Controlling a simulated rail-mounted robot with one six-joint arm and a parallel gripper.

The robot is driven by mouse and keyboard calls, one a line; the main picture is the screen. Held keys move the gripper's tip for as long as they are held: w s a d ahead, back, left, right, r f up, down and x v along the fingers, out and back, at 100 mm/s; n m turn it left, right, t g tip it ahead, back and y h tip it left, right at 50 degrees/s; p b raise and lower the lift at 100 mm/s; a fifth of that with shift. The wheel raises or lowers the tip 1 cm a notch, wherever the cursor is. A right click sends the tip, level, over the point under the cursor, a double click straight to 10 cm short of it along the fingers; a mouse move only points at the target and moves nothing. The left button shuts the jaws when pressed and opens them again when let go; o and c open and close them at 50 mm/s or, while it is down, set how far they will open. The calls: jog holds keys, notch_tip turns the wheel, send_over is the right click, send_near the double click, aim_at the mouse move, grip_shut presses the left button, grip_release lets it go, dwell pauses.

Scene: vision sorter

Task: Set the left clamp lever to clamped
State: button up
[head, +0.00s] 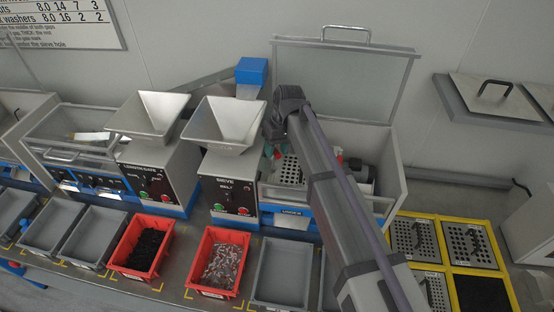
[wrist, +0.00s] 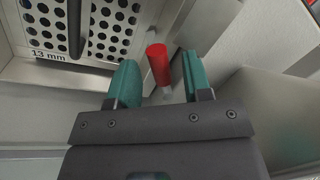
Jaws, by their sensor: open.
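A red clamp lever (wrist: 158,64) with a pale metal stem stands just ahead of my gripper in the wrist view, in line with the gap between the fingers. My gripper (wrist: 158,82) has two teal fingers spread apart, with nothing held between them. In the head view my gripper (head: 272,151) is inside the open sieve housing (head: 393,160), at the left of the perforated plate, partly hidden by my arm. Another small red part (head: 339,158) shows just right of my arm there. I cannot tell whether the fingers touch the lever.
A perforated plate (wrist: 108,30) marked 13 mm lies left of the lever in the wrist view, and a grey wall (wrist: 265,60) rises on the right. The housing's lid (head: 345,75) is raised. A metal hopper (head: 224,120) stands close on the left.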

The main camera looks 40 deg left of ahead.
grip_shut()
dwell(0.5)
jog(key=shift+w, duration=0.1)
jog(key=w+n, duration=0.1)
jog(key=n, duration=0.2)
jog(key=w+n+h, duration=0.1)
jog(key=w+n, duration=0.1)
jog(key=n, duration=0.2)
jog(key=w+n+h, duration=0.1)
jog(key=n, duration=0.2)
jog(key=shift+w+a+n, duration=0.1)
jog(key=shift+w+n, duration=0.05)
jog(key=shift+n, duration=0.25)
dwell(0.3)
